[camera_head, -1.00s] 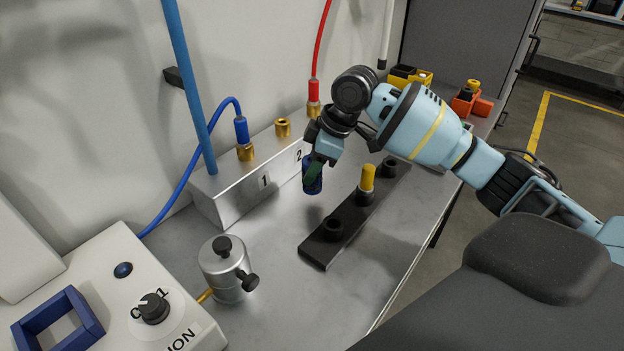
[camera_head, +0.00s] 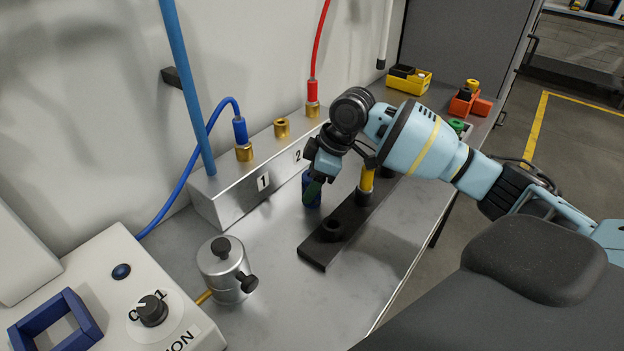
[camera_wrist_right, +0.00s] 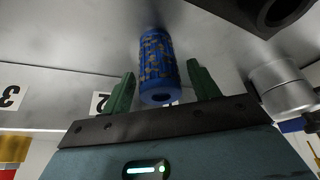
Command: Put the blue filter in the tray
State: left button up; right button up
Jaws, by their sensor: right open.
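The blue filter (camera_head: 308,187) is a dark blue cylinder between the silver block and the black bar; whether it touches the table is unclear. My right gripper (camera_head: 313,188) is open over it, partly hiding it. In the right wrist view the filter (camera_wrist_right: 157,65) shows a patterned side and a hollow end, between the green fingers of the gripper (camera_wrist_right: 162,85), with gaps on both sides. A low black bar with round sockets (camera_head: 317,250) lies to the right; I cannot tell whether it is the tray. A yellow cylinder (camera_head: 366,180) stands in one socket.
The silver block (camera_head: 233,203) with brass fittings and hoses stands behind and left. A metal canister (camera_head: 224,268) and a control box (camera_head: 187,318) are front left. Yellow (camera_head: 415,85) and orange (camera_head: 462,106) containers sit at the back.

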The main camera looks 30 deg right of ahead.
jog(key=shift+r, duration=0.1)
pick_arm(q)
jog(key=shift+w+r+p, duration=0.35)
jog(key=shift+r+p, duration=0.1)
jog(key=shift+r, duration=0.15)
pick_arm(e)
jog(key=v, duration=1.2)
jog(key=shift+o, duration=0.5)
